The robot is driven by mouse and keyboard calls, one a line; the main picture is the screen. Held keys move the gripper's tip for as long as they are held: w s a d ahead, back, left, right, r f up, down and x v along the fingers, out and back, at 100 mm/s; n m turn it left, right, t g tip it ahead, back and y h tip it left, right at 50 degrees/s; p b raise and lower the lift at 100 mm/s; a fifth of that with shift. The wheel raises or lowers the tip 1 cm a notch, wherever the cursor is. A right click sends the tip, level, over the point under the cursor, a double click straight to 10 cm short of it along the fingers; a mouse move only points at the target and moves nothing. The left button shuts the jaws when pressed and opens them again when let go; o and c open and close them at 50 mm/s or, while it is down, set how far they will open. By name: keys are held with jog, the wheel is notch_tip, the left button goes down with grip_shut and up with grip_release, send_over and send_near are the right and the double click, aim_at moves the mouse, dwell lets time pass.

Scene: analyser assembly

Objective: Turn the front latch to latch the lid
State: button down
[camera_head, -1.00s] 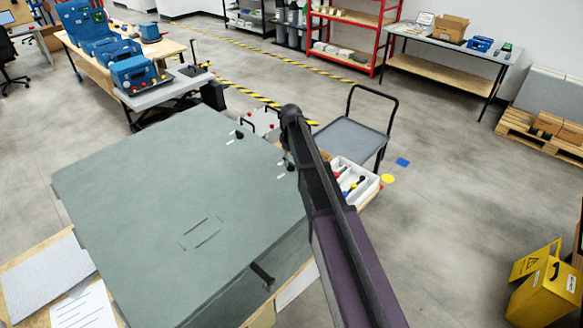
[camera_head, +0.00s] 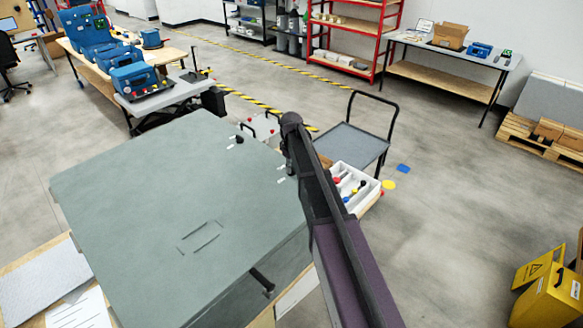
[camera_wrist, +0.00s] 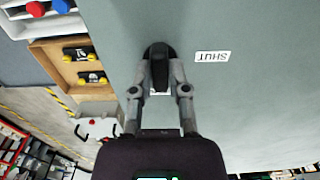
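The grey-green lid (camera_head: 150,190) lies flat and looks closed on the analyser. My gripper (camera_wrist: 160,75) is over its edge, with both fingertips against the sides of the black front latch (camera_wrist: 158,52). A white SHUT label (camera_wrist: 212,57) is on the lid just right of the latch. Another small white label shows partly between the fingers. In the head view my arm hides most of this latch. A second black latch (camera_head: 239,139) with small white labels stands farther along the same lid edge.
A black handle (camera_head: 262,280) sticks out from the analyser's near side. A white tray of coloured parts (camera_head: 352,188) is right of my arm, with a grey trolley (camera_head: 352,145) behind. A wooden holder (camera_wrist: 75,65) lies beside the lid edge.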

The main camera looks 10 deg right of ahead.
jog(key=shift+m, duration=0.3)
jog(key=m, duration=0.3)
jog(key=shift+m, duration=0.4)
jog(key=m, duration=0.4)
jog(key=shift+m, duration=0.3)
jog(key=m, duration=0.4)
jog(key=shift+s+m, duration=0.1)
jog(key=shift+m, duration=2.4)
jog(key=c, duration=0.6)
grip_release()
